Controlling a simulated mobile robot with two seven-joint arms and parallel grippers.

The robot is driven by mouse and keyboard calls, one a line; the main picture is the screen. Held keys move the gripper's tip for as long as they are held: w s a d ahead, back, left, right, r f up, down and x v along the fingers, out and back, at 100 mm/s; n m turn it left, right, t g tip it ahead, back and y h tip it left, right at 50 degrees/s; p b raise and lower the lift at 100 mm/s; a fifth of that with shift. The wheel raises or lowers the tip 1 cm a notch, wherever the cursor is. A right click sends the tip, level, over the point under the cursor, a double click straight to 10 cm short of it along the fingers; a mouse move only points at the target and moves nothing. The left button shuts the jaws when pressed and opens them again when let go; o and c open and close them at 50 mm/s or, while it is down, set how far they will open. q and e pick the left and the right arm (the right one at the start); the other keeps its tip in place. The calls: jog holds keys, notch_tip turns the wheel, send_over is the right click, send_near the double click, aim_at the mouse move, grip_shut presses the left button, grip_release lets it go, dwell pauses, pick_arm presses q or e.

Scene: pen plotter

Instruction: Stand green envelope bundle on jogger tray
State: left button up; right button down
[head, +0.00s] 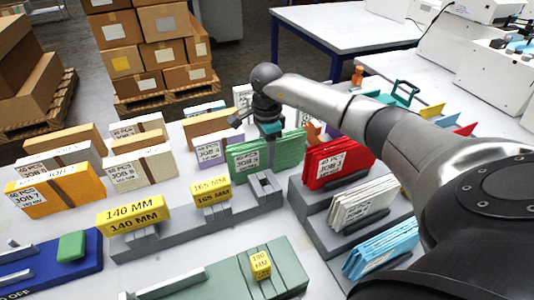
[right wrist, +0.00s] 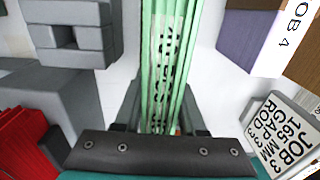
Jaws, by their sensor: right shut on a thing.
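The green envelope bundle (head: 290,150) stands upright near the middle of the table in the head view, with a white job label on its face. My right gripper (head: 269,138) reaches down onto it from above and is shut on it. In the right wrist view the bundle (right wrist: 161,60) runs between the two fingers of my right gripper (right wrist: 160,115). I cannot tell whether its bottom edge touches anything. No tray is clearly marked as the jogger tray; a green tray (head: 208,283) lies at the front. My left gripper is not in view.
A grey rack (head: 150,241) with yellow 140 MM and 165 MM tags is in front of the bundle. A purple bundle (head: 208,153) is left of it. Stepped grey holders (head: 318,205) carry red (head: 327,163), white and blue bundles at right. A blue tray (head: 88,262) is front left.

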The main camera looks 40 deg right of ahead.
jog(key=shift+c, duration=2.4)
grip_release()
jog(key=shift+f, duration=0.1)
